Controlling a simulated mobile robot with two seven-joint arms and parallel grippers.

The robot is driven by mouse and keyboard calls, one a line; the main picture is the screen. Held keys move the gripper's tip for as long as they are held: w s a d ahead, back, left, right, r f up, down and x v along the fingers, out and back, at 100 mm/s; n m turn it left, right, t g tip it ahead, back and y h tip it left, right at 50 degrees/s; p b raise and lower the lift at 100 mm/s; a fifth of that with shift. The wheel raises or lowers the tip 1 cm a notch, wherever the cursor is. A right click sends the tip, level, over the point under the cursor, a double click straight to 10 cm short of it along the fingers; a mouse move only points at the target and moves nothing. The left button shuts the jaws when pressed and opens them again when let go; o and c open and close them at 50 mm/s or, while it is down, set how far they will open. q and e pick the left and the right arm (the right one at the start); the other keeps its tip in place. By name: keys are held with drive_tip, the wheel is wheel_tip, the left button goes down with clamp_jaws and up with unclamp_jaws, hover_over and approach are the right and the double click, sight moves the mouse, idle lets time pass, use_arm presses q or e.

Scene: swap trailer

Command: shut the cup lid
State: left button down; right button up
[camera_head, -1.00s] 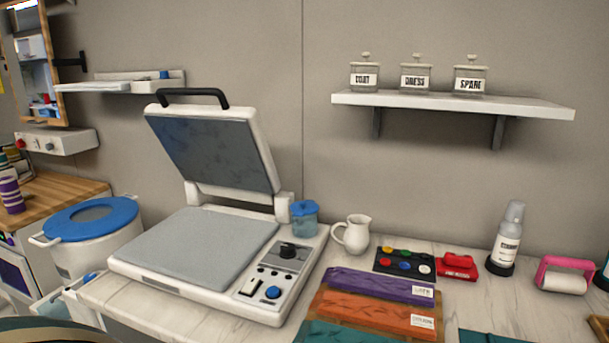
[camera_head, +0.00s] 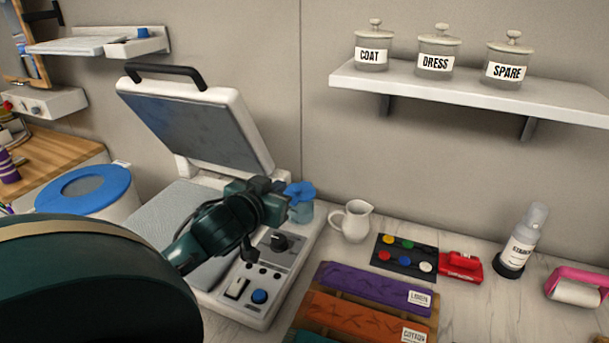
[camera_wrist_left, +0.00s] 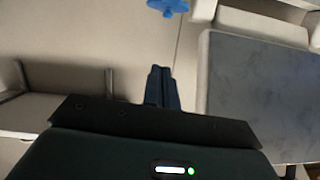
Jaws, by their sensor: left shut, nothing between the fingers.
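The cup (camera_head: 304,212) is translucent blue and stands at the back right corner of the press. Its blue lid (camera_head: 300,190) is at the cup's top, partly hidden by my left gripper, and I cannot tell how far it is from shut. My left gripper (camera_head: 279,187) is close in front of the lid, shut and empty; contact cannot be told. In the left wrist view its fingers (camera_wrist_left: 161,86) are together, and the blue lid (camera_wrist_left: 168,5) shows at the top edge, apart from them. My right gripper is not in view.
The press's raised upper plate (camera_head: 190,115) stands just left of the cup. A white pitcher (camera_head: 351,221) is close on the right. A button panel (camera_head: 405,256) and folded cloths (camera_head: 375,290) lie farther right. A shelf (camera_head: 470,98) with jars hangs above.

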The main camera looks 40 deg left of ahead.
use_arm(q)
drive_tip(key=w, duration=0.1)
drive_tip(key=p, duration=0.1)
hover_over(294, 201)
wheel_tip(294, 201, down, 2)
drive_tip(key=shift+w, duration=0.15)
wheel_tip(294, 201, down, 3)
drive_tip(key=shift+r, duration=0.1)
drive_tip(key=shift+f+p, duration=0.3)
drive_tip(key=shift+f, duration=0.45)
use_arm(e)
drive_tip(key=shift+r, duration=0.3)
